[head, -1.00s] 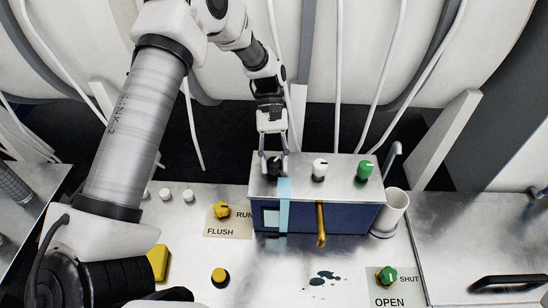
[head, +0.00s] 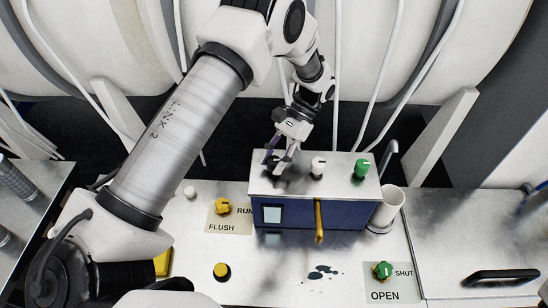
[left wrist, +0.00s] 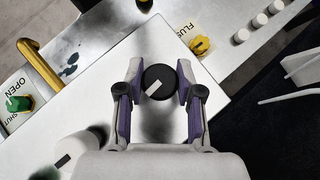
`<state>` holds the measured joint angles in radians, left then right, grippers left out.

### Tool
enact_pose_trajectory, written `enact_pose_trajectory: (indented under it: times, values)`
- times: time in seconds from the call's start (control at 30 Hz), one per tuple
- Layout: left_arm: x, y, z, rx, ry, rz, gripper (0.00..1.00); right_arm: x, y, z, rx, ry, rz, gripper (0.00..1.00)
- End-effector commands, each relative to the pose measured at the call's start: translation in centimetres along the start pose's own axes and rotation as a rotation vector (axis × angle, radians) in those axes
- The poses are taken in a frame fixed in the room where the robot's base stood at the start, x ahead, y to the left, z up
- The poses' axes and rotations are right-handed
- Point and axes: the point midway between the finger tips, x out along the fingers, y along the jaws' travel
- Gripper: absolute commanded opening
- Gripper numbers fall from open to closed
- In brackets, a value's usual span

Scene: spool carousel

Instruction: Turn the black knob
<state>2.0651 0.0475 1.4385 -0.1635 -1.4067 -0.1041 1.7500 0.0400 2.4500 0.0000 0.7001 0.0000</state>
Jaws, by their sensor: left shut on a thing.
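The black knob (left wrist: 159,82) is a round dark knob with a white pointer mark, on the silver top of a blue box (head: 340,215). In the left wrist view it sits between the two purple-padded fingers of my left gripper (left wrist: 159,92), which is shut on it. In the head view the left gripper (head: 277,164) comes down from above onto the left end of the box top, and its fingers partly hide the black knob (head: 271,162). My right gripper is not in view.
A white knob (head: 318,166) and a green knob (head: 362,168) stand to the right on the box top. A brass handle (head: 319,222) is on the box front. A white cup (head: 391,206) stands at its right. Yellow and green (head: 382,271) knobs sit on labelled plates in front.

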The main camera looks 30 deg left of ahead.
Motion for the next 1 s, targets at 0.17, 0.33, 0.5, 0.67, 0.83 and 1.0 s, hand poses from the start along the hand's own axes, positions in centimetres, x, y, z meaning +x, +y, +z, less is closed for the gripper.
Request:
enact_pose_trajectory:
  times: [0.17, 0.33, 0.5, 0.67, 0.83, 1.0]
  values:
    - [-0.06, 0.00, 0.06, 0.043, 0.000, -0.043, 0.01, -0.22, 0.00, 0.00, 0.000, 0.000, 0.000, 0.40]
    - [-0.07, 0.00, 0.05, 0.059, 0.000, -0.060, 0.01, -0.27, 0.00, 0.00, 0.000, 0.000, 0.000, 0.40]
    - [-0.07, -0.01, 0.04, 0.061, 0.001, -0.062, 0.01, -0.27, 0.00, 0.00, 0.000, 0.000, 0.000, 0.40]
    - [-0.09, -0.02, 0.04, 0.061, 0.001, -0.062, 0.01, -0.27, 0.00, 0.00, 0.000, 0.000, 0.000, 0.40]
    - [-0.08, -0.02, 0.04, 0.061, 0.001, -0.062, 0.61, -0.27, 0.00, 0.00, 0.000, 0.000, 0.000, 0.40]
    - [-0.06, -0.02, 0.02, 0.060, 0.001, -0.061, 0.61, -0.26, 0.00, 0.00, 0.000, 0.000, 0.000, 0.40]
